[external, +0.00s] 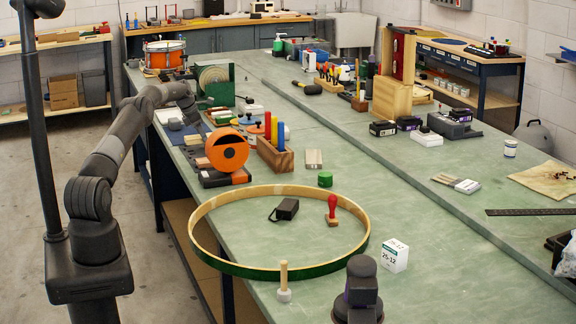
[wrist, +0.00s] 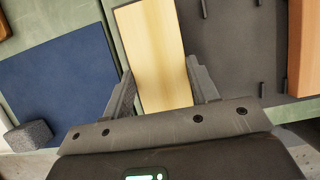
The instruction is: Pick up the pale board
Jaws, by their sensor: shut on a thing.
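The pale board (wrist: 152,50) is a flat, light wooden piece in the wrist view, running from the top middle down between the two fingers. My gripper (wrist: 162,80) is shut on it, with one grey finger against each long side. The board's lower end lies between the fingers near the palm. In the external view my gripper (external: 190,107) is low over the left edge of the green bench, beside the green machine. I cannot make out the held board there. Whether the board touches the surface below is unclear.
A dark blue mat (wrist: 55,82) and a grey block (wrist: 28,136) lie left of the board; a dark grey panel (wrist: 235,45) lies right.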

